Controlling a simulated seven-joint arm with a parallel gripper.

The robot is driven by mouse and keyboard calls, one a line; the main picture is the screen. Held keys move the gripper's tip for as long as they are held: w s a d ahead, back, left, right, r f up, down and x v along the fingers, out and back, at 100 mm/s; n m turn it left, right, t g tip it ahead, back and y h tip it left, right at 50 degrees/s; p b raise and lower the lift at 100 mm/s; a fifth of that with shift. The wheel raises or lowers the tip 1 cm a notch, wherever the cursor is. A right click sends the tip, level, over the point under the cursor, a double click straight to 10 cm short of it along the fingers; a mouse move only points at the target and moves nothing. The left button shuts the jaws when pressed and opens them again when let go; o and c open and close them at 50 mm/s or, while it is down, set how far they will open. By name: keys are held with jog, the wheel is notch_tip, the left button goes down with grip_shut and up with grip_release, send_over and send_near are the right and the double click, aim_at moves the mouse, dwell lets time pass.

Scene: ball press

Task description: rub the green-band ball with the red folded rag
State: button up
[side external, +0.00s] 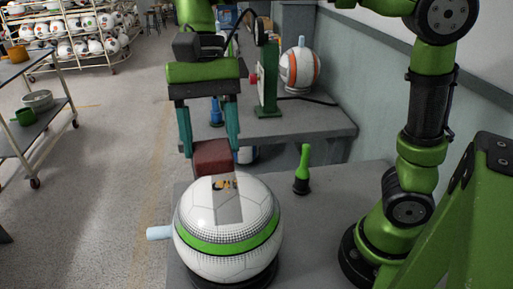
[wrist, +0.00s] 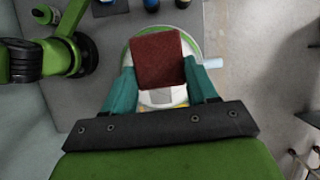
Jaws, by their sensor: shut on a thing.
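The green-band ball (side external: 222,243) is white with a green stripe and sits on a dark round base at the front of the grey table. A pale blue nozzle sticks out at its left side. My gripper (side external: 212,150) has teal fingers and is shut on the red folded rag (side external: 213,158). The rag is at the ball's upper back edge in the side view; I cannot tell whether it touches the ball. In the wrist view the rag (wrist: 158,60) is between the fingertips and covers much of the ball (wrist: 190,47).
A green and black bottle-like tool (side external: 302,170) stands on the table right of the ball. Behind, a second table holds an orange-band ball (side external: 299,69), a green press stand (side external: 267,75) and a blue bottle (side external: 216,112). A cart (side external: 38,122) stands at left.

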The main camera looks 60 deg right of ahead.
jog(key=shift+f+m, duration=0.1)
jog(key=shift+m, duration=0.3)
jog(key=shift+f, duration=3.05)
jog(key=shift+w+d+f, duration=0.15)
jog(key=shift+f, duration=0.8)
jog(key=shift+w+d, duration=2.1)
jog(key=shift+w, duration=0.05)
jog(key=s+a, duration=0.4)
jog(key=shift+s+a, duration=0.25)
jog(key=shift+s, duration=0.05)
jog(key=shift+r, duration=4.1)
